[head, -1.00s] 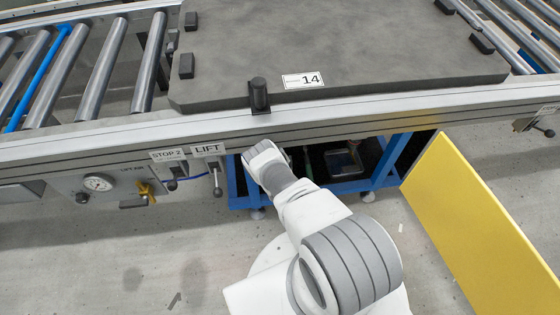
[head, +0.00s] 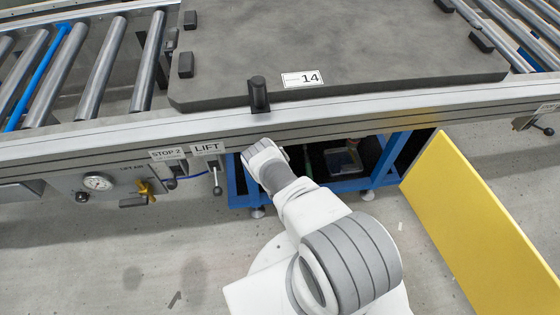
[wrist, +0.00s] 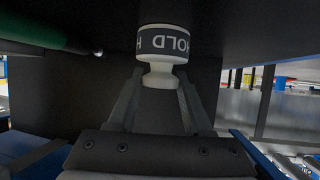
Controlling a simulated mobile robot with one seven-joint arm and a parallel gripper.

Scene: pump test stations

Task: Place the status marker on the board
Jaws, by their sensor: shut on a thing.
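The status marker (wrist: 161,57) shows in the wrist view as a white, round, knob-like piece with a narrower neck and a dark band lettered HOLD, which appears upside down. My gripper (wrist: 160,84) is shut on the marker, with one dark finger on each side of its neck. The marker's top end reaches a dark surface at the top of the view; I cannot tell whether they touch. In the head view my gripper and the marker are hidden beyond my arm, by the conveyor's front edge. I cannot make out the board for certain.
A conveyor rail (head: 330,109) runs above my wrist, with a grey slab (head: 350,45) labelled 14 on top. A lift lever (head: 216,180) stands left of my arm. A yellow panel (head: 480,230) is at right. A green cylinder (wrist: 45,32) shows at the wrist view's upper left.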

